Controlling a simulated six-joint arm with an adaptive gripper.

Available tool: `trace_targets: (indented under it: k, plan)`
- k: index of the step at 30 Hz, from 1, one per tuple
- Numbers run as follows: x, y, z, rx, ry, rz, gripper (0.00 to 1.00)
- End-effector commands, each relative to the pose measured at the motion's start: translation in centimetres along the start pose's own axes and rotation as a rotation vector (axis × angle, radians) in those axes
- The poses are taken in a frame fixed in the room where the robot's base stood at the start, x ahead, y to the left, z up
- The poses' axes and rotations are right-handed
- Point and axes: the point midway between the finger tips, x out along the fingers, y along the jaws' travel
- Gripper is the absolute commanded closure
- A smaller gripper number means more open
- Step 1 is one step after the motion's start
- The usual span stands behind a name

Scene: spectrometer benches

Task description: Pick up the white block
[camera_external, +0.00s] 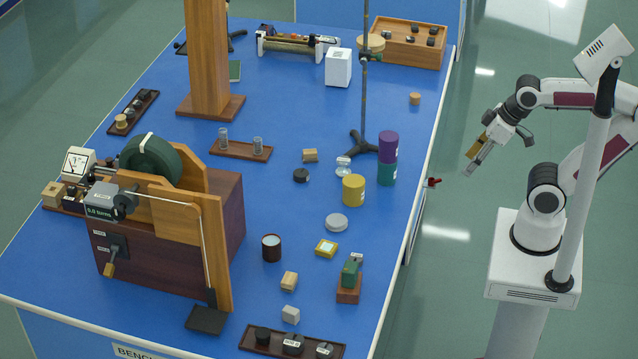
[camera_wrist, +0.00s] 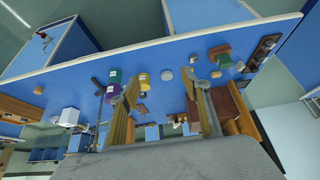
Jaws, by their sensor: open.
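A small off-white block (camera_external: 290,314) sits on the blue bench near its front, behind a dark tray. A small pale block (camera_wrist: 240,66), likely the same one, shows at the right in the wrist view. A larger white cube (camera_external: 338,68) with small marks stands at the back of the bench; what looks like it shows at the left in the wrist view (camera_wrist: 70,117). My gripper (camera_external: 472,163) is beyond the bench's right edge, far from both. Its two fingers (camera_wrist: 155,92) are spread with nothing held between them.
A dark tray (camera_external: 291,343) with black knobs lies in front of the small block. Yellow (camera_external: 353,190) and purple-teal cylinders (camera_external: 387,160) and a stand (camera_external: 364,143) lie farther back.

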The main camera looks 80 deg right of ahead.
Motion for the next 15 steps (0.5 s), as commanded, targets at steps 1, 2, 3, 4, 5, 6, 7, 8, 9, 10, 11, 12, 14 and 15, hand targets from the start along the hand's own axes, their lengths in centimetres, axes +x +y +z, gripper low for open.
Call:
trace_targets:
  k: [1,2,3,4,5,6,7,8,9,10,11,12,14,15]
  plan:
    - [0.0,-0.1,-0.1,-0.003,-0.001,-0.001,0.53]
    - [0.0,-0.1,-0.2,-0.005,-0.001,-0.002,0.53]
    - [0.0,-0.1,-0.4,-0.01,-0.002,-0.004,0.53]
    - [0.0,-0.2,-0.6,-0.014,-0.003,-0.006,0.53]
    - [0.0,-0.3,-0.8,-0.019,-0.005,-0.008,0.53]
    - [0.0,-0.4,-1.1,-0.027,-0.008,-0.012,0.53]
    - [0.0,-0.6,-1.4,-0.034,-0.009,-0.015,0.53]
    - [0.0,-0.7,-1.8,-0.043,-0.011,-0.019,0.53]
    - [0.1,-0.9,-2.2,-0.055,-0.014,-0.024,0.53]
    - [0.1,-1.0,-2.6,-0.065,-0.017,-0.028,0.53]
    - [0.2,-1.2,-3.1,-0.077,-0.019,-0.033,0.53]
    - [0.2,-1.5,-3.7,-0.093,-0.023,-0.039,0.53]
    - [0.4,-1.9,-4.7,-0.119,-0.028,-0.05,0.53]
    - [0.5,-2.2,-5.4,-0.136,-0.031,-0.058,0.53]
